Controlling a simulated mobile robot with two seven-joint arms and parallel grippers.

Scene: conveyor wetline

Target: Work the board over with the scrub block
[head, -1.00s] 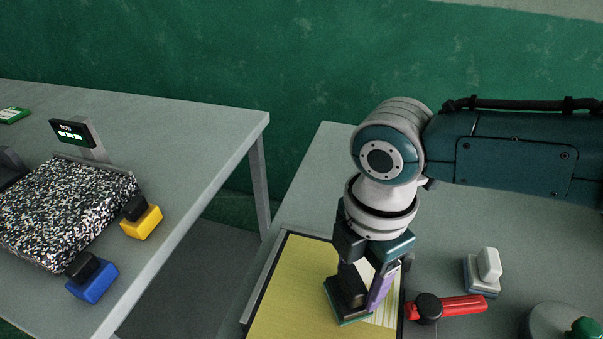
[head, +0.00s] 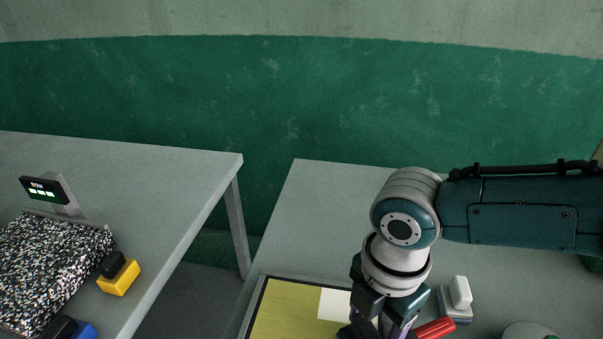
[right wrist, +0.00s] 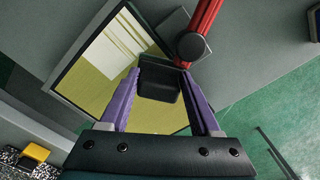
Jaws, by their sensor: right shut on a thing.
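The board (head: 285,306) is a yellow panel in a black frame, low in the head view and cut off by its bottom edge. A white patch (head: 334,304) shows on it near its far edge. In the right wrist view the board (right wrist: 92,88) shows a pale patch with a streaked strip beside it. My right gripper (right wrist: 160,88) is shut on the dark scrub block (right wrist: 157,78), between its purple fingers. The block is over the board; whether it touches cannot be told. My left gripper is out of view.
A red-handled tool with a black knob (right wrist: 193,46) lies beside the board. A white-topped block (head: 460,293) stands to its right. On the left table are a speckled slab (head: 50,262), a yellow block (head: 118,279) and a small display (head: 44,189). A gap separates the tables.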

